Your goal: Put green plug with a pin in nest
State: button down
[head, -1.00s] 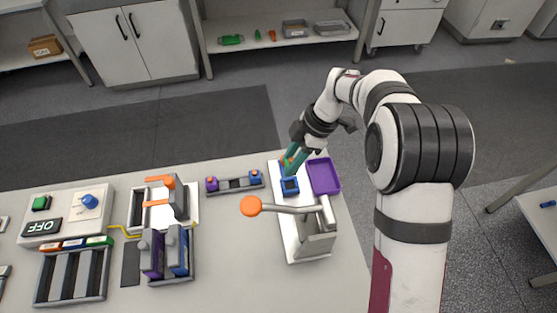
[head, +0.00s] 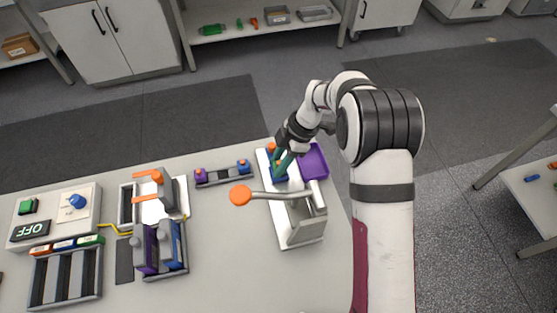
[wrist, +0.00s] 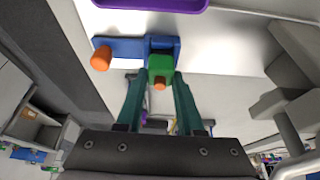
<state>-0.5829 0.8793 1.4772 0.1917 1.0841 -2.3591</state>
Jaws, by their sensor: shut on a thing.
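The green plug (wrist: 160,70) with its orange pin (wrist: 160,84) is between the two teal fingers of my gripper (wrist: 159,82) in the wrist view. My gripper is shut on it. The plug overlaps the square opening of the blue nest (wrist: 165,43); I cannot tell whether it is above the opening or partly inside it. An orange peg (wrist: 102,57) stands on the blue nest's left arm. In the head view my gripper (head: 280,172) points down at the blue nest (head: 293,172), whose opening is mostly hidden by the fingers.
A grey press with a lever ending in an orange ball (head: 240,195) stands just in front. A rack with purple and blue end blocks (head: 222,174) is to the left.

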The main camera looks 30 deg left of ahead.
jog(key=shift+f, duration=0.15)
jog(key=shift+c, duration=2.3)
grip_release()
jog(key=v, duration=1.6)
jog(key=s+d+r+m+t, duration=0.1)
jog(key=s+d+r+m, duration=0.2)
jog(key=d+m, duration=0.2)
jog(key=s+d+r+m, duration=0.2)
jog(key=d+r+m, duration=0.1)
jog(key=d+m, duration=0.25)
jog(key=s+d+f+m+t, duration=0.1)
jog(key=s+d+m, duration=0.5)
jog(key=s+m, duration=0.4)
jog(key=s+d+f+m+t+h, duration=0.1)
jog(key=s+d+f+m, duration=0.1)
jog(key=s+d+m, duration=0.5)
jog(key=s+m, duration=0.2)
jog(key=m, duration=0.2)
jog(key=shift+s+d+m, duration=0.3)
jog(key=shift+s+m, duration=0.05)
jog(key=shift+s, duration=0.05)
